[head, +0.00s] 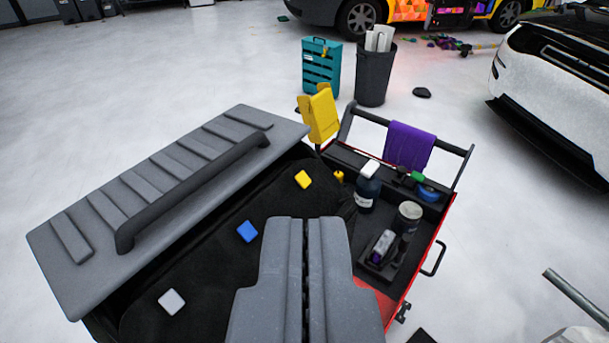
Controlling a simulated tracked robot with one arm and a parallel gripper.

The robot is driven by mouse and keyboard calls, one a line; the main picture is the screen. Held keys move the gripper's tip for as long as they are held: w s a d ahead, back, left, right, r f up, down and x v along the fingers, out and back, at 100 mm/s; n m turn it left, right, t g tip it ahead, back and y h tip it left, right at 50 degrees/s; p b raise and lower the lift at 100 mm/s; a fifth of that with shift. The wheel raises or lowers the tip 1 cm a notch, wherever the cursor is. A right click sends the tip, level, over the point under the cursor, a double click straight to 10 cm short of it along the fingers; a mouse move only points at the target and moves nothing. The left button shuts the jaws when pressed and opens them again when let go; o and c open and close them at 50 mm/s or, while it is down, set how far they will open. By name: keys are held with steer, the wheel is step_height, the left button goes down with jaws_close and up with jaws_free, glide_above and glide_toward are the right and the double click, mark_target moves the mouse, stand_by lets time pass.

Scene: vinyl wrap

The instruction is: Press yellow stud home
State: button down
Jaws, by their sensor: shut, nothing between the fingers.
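The yellow stud (303,180) shows as a small square on the dark face beside the grey ribbed panel, near its far end. A blue stud (247,231) and a pale grey stud (171,301) sit on the same dark face, in a line toward the near left. My gripper (307,222) is shut and empty, with its grey fingers pointing away from me. In the picture its tips lie below the yellow stud and right of the blue one. I cannot tell how far the yellow stud stands out from the face.
The grey ribbed panel (85,235) with a long handle (190,190) rises at the left. A bin (374,75) and a white car (555,95) stand beyond.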

mark_target(303, 179)
steer(key=w+d+f+m+g+p, duration=0.1)
steer(key=w+f+p, duration=0.1)
steer(key=w+p, duration=0.6)
steer(key=w+f+g+p, duration=0.1)
steer(key=w+f+p, duration=0.2)
steer(key=w+p, duration=0.45)
steer(key=w+d+f+m+g+h+p, duration=0.1)
steer(key=w+d+f+p, duration=0.3)
steer(key=w+f+p, duration=0.6)
steer(key=shift+d+f+m+g+p, duration=0.35)
steer(key=shift+f+g+p, duration=0.15)
steer(key=shift+f+p, duration=0.5)
steer(key=shift+r, duration=0.1)
steer(key=shift+w+a+f+p, duration=0.25)
steer(key=shift+w+a+f, duration=0.4)
steer(key=shift+f, duration=0.45)
steer(key=shift+w+a+f+p, duration=0.3)
steer(key=shift+w+a+f, duration=0.15)
steer(key=shift+a+f, duration=0.55)
steer(key=shift+w+a+f+p, duration=0.25)
steer(key=shift+w+a+f, duration=0.35)
steer(key=shift+f, duration=0.65)
steer(key=shift+f, duration=0.1)
steer(key=shift+w+a+f, duration=0.2)
steer(key=shift+a+f, duration=0.05)
steer(key=shift+f, duration=0.05)
